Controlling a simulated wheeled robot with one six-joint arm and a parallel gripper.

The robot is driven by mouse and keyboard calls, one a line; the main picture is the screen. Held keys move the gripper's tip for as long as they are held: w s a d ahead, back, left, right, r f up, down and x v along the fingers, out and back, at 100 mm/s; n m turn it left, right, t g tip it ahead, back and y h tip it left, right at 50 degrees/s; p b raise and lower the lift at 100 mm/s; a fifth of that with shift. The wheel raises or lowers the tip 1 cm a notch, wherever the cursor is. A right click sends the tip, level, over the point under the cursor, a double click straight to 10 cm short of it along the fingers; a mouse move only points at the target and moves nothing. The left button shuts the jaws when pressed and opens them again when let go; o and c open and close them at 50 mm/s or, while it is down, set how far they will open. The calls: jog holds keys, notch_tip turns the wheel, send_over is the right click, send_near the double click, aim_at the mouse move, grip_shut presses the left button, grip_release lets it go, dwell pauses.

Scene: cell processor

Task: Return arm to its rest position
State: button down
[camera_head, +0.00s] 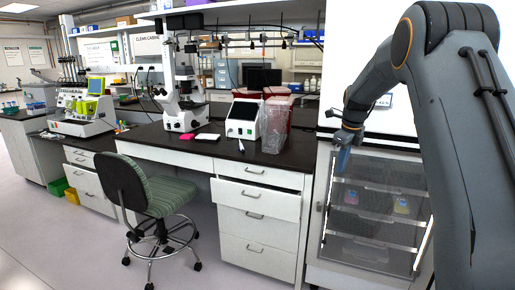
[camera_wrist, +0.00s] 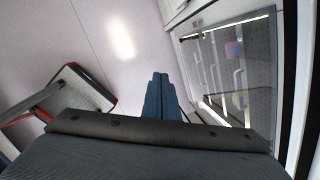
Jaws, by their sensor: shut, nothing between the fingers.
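My gripper (camera_head: 342,160) hangs at the end of my dark grey arm, in front of the upper part of the glass-fronted cabinet at the right of the head view. In the wrist view the two blue fingers of my gripper (camera_wrist: 158,82) are together with nothing between them. They point over the pale floor, to the left of the cabinet front. My arm covers the right side of the head view and hides part of the cabinet.
The glass-fronted cabinet (camera_head: 372,229) holds small coloured items on its shelves; it also shows in the wrist view (camera_wrist: 250,70). A black bench (camera_head: 280,172) with a microscope (camera_head: 184,100) stands left of it. A green-seated chair (camera_head: 165,192) stands before the bench.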

jog(key=s+a+f+n, duration=0.3)
jog(key=s+n, duration=0.6)
jog(key=s, duration=0.4)
jog(key=s+a+f+n, duration=0.2)
jog(key=s+a+n, duration=0.3)
jog(key=s+n, duration=0.4)
jog(key=s+a+f+n+g, duration=0.1)
jog(key=s+a+f+n, duration=0.2)
jog(key=s+n, duration=0.7)
jog(key=s+a, duration=0.1)
jog(key=s, duration=0.7)
jog(key=shift+s+a+f, duration=0.15)
jog(key=shift+a+f, duration=0.15)
jog(key=shift+a, duration=0.05)
